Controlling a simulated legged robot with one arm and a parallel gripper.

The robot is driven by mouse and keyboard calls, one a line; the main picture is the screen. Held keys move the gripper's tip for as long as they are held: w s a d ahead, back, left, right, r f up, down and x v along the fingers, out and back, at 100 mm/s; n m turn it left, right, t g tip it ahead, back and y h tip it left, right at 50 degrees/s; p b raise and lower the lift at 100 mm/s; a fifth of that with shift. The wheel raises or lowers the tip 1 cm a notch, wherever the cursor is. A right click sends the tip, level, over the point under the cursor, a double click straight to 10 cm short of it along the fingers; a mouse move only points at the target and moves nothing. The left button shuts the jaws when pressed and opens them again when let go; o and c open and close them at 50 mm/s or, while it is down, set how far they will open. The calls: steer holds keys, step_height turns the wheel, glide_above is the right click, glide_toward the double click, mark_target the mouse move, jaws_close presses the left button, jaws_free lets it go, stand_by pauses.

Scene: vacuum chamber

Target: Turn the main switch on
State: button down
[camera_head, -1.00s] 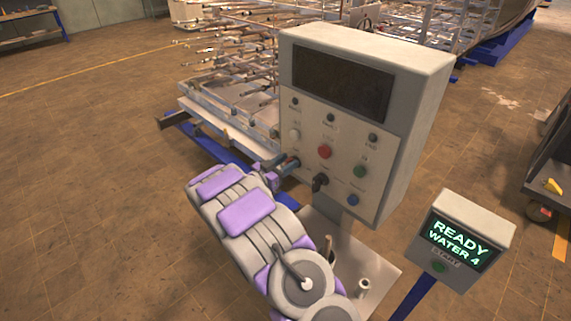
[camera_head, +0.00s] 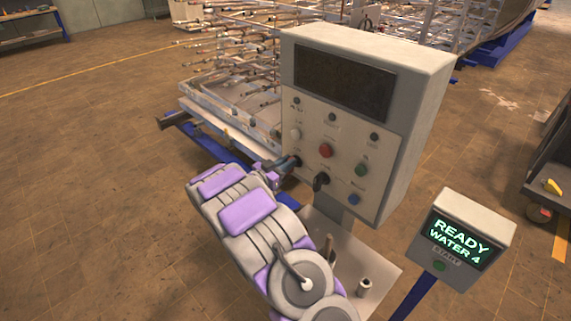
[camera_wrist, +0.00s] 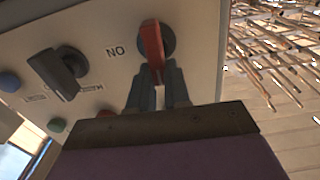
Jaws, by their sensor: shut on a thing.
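The main switch shows in the wrist view as a red handle (camera_wrist: 152,45) on a dark round base, beside lettering that appears upside down. It is on the lower left of the grey control box (camera_head: 420,100). My gripper (camera_wrist: 159,72) is shut on the end of the red handle, one finger on each side. In the head view my gripper (camera_head: 285,163) reaches the panel's lower left corner and hides most of the switch. The handle points down toward my gripper in the wrist view.
A black knob (camera_head: 321,180) sits right of the switch, with several coloured buttons above and beside it. The box's screen (camera_head: 342,82) is dark. A small display (camera_head: 460,240) reading "READY WATER 4" stands at right. A rack of rods (camera_head: 240,75) is behind.

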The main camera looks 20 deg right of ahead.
mark_target(301, 165)
steer(key=m+b, duration=0.1)
steer(key=m, duration=0.1)
steer(key=m+b, duration=0.2)
steer(key=s+m+b, duration=0.1)
steer(key=m+b, duration=0.1)
steer(key=shift+d+f, duration=0.15)
steer(key=shift+f, duration=0.1)
steer(key=m+b, duration=0.4)
steer(key=shift+s+d+f+m+b, duration=0.15)
steer(key=shift+s+f+m+b, duration=0.15)
steer(key=shift+f+b, duration=0.1)
steer(key=m+b, duration=0.2)
steer(key=m, duration=0.1)
steer(key=shift+s+f, duration=0.15)
steer(key=shift+f, duration=0.05)
steer(key=shift+s+d+f+m, duration=0.1)
steer(key=shift+f+m, duration=0.05)
steer(key=shift+m, duration=0.85)
steer(key=shift+f+m, duration=0.15)
steer(key=shift+m, duration=0.85)
steer(key=c, duration=1.1)
jaws_free()
steer(key=shift+d+f, duration=0.1)
